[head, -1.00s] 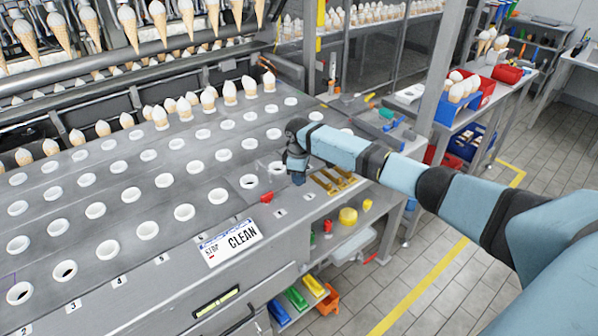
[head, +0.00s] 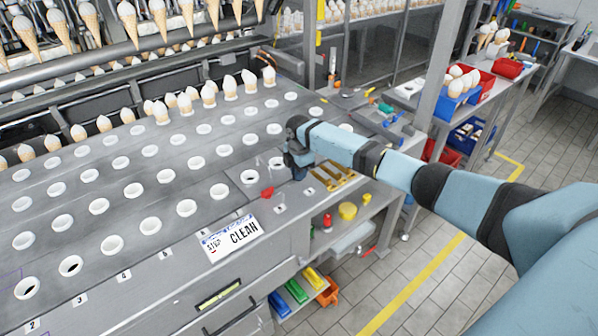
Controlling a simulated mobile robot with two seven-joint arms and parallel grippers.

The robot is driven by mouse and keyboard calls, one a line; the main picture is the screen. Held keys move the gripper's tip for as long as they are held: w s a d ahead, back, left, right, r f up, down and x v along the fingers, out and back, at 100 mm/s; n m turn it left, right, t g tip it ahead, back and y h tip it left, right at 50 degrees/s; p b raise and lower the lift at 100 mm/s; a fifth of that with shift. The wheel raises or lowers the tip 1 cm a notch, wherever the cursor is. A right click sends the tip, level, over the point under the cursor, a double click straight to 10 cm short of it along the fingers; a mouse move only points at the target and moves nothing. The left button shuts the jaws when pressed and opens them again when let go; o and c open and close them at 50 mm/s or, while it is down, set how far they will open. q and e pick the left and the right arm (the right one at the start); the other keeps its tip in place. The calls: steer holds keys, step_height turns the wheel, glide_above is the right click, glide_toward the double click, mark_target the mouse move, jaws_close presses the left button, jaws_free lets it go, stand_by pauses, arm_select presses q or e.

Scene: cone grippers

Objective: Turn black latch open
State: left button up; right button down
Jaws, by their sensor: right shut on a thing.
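My right gripper (head: 298,172) is down at the front right of the grey machine deck (head: 225,165). It is shut on a small dark part, apparently the black latch, which the gripper and wrist almost fully hide. I cannot make out how the latch is turned. A small red piece (head: 267,192) lies just left of the gripper, and white-rimmed holes (head: 250,177) are beside it. My left gripper is not in view.
Yellow bars (head: 332,176) sit right of the gripper. A CLEAN sign (head: 232,238) lies to the front left. Rows of white cups fill the deck; cones (head: 185,103) stand behind. A shelf (head: 340,232) with a yellow can (head: 347,211) is below right.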

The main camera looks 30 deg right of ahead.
steer(key=shift+n, duration=0.4)
steer(key=c, duration=1.2)
jaws_free()
steer(key=shift+r, duration=0.1)
step_height(320, 180, up, 14)
steer(key=shift+f+b, duration=0.1)
steer(key=shift+b, duration=0.65)
